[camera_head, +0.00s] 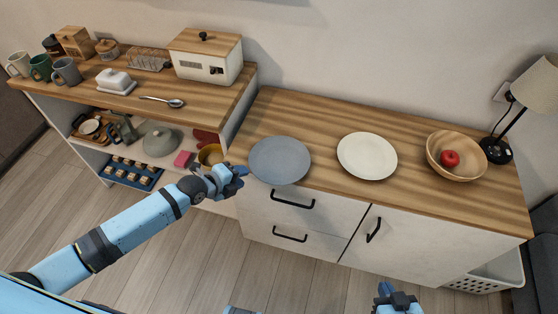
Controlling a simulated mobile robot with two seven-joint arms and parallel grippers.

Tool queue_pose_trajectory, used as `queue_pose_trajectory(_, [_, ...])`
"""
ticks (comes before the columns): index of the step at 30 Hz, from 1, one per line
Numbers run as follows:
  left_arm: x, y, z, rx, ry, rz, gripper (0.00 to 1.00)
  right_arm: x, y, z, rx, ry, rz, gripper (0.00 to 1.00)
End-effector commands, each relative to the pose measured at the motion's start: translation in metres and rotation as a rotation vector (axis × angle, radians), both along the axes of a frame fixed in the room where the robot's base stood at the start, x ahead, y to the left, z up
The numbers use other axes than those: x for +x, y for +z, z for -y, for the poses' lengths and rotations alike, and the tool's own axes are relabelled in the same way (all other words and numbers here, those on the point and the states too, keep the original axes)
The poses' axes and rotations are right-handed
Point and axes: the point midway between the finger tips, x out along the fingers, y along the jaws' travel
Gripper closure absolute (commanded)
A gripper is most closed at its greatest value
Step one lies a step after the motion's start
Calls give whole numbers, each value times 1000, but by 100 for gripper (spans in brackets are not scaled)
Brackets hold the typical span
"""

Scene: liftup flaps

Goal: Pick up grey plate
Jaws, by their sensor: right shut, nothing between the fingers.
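The grey plate (281,159) is round and lies on the left part of the wooden counter, with its near rim at about the counter's front edge. My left gripper (238,173) is just left of the plate, close to its left rim. I cannot tell whether the fingers touch the rim or how far apart they are. My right gripper (400,300) is low at the bottom edge of the view, in front of the cabinet, well away from the plate. It is shut and empty.
A white plate (367,156) lies right of the grey plate. A wooden bowl (452,157) with a red apple (450,158) and a lamp (532,95) stand further right. A shelf unit with mugs, a bread box (205,56) and dishes adjoins on the left.

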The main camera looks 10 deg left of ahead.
Motion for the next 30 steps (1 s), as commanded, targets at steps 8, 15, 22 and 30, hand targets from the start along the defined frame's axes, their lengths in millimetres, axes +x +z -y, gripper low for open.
queue_pose_trajectory(8, [27,-12,12,-3,2,-1,62,1,8,-2,3,3,2,100])
queue_pose_trajectory(15, [43,-26,21,1,-1,0,62,1,9,-3,4,4,4,100])
queue_pose_trajectory(22, [43,-26,21,1,-1,0,66,1,9,-3,4,4,4,100])
queue_pose_trajectory(30, [42,-26,21,2,-1,-1,100,1,9,-2,4,2,3,100])
